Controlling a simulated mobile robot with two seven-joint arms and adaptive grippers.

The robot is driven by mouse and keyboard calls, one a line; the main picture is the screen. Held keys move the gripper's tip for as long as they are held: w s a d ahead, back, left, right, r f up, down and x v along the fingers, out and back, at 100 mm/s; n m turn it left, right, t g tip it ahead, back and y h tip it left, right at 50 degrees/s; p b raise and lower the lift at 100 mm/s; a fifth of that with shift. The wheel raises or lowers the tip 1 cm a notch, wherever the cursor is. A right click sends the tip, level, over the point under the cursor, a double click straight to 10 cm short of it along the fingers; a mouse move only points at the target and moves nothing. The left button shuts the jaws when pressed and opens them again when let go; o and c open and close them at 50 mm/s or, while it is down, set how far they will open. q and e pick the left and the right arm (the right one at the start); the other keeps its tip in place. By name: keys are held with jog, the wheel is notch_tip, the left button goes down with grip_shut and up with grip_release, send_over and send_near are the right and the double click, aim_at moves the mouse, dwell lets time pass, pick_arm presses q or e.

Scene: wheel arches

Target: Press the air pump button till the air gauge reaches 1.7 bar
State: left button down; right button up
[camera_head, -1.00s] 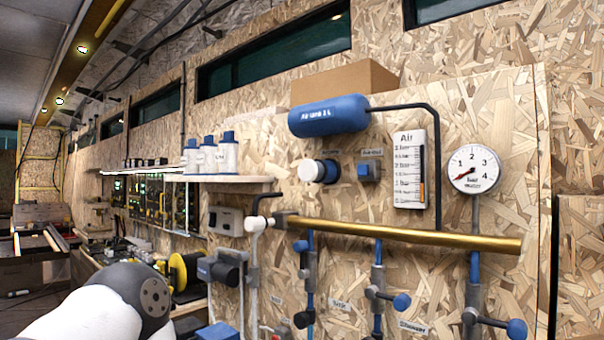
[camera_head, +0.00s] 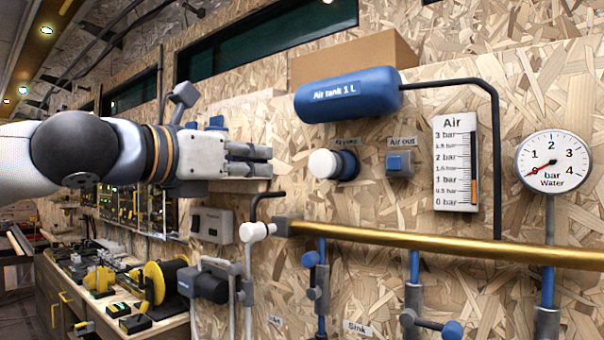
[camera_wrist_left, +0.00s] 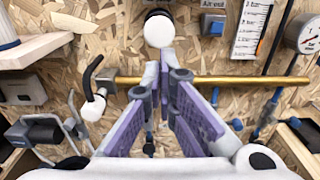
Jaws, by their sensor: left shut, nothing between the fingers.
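The air pump button (camera_head: 325,163) is a white round cap on a blue collar, on the chipboard panel under the blue air tank (camera_head: 347,95). It also shows at the top of the left wrist view (camera_wrist_left: 158,31). My left gripper (camera_head: 270,161) is shut and empty. It points right at about the button's height, with a visible gap between fingertips and cap. In the wrist view its fingertips (camera_wrist_left: 166,62) appear just below the button. The air gauge (camera_head: 455,161) is a white vertical scale; its orange bar stands near 1 bar. My right gripper is not in view.
A blue air-out button (camera_head: 400,163) sits right of the pump button. A brass pipe (camera_head: 440,240) with valves runs below. A round water gauge (camera_head: 553,163) hangs at right.

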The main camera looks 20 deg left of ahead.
aim_at(322, 164)
pick_arm(q)
jog(key=shift+s+d+r, duration=0.1)
jog(key=shift+s+r, duration=0.05)
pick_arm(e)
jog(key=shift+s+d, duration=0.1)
pick_arm(q)
jog(key=x, duration=1.4)
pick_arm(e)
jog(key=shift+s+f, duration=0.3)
